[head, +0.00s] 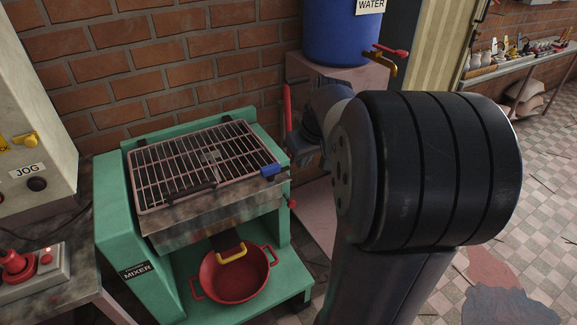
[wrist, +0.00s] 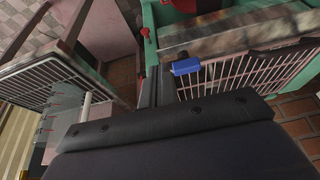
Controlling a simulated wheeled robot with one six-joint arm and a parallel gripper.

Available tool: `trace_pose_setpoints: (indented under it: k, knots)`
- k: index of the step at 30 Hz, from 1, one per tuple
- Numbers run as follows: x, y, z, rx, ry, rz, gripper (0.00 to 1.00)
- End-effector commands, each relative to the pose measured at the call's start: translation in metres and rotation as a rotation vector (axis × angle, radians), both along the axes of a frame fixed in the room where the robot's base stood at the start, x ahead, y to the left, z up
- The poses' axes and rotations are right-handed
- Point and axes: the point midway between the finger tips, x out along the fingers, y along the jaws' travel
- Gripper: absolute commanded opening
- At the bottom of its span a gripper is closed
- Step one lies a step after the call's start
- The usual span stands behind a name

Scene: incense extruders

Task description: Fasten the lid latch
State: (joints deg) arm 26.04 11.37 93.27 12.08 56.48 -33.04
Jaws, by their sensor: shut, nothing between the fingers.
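The green mixer (head: 115,215) stands at the left in the head view, with its wire-grid lid (head: 200,160) lying down over the top. A dark handle (head: 192,192) is at the lid's front edge. The blue latch (head: 271,169) sits at the lid's front right corner; I cannot tell whether it is engaged. It also shows in the wrist view (wrist: 185,67), just right of and beyond my gripper (wrist: 150,87). My gripper is shut and empty, beside the mixer's right side and apart from the latch. My arm mostly hides it in the head view.
A red pan (head: 212,285) sits under the mixer's yellow-edged spout (head: 231,253). A red knob (head: 293,204) and an upright red lever (head: 287,108) are at the mixer's right side. A blue water barrel (head: 335,35) stands behind. A brick wall (head: 60,70) closes the back.

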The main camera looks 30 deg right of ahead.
Motion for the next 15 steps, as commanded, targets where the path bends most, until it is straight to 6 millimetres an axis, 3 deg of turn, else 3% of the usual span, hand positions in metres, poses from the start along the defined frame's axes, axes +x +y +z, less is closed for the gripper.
trace_pose_setpoints:
  k: [7, 15]
  knots:
    - [0.007, 0.001, -0.019, 0.002, 0.004, 0.001, 0.0]
    - [0.028, 0.002, -0.072, 0.002, 0.005, 0.0, 0.0]
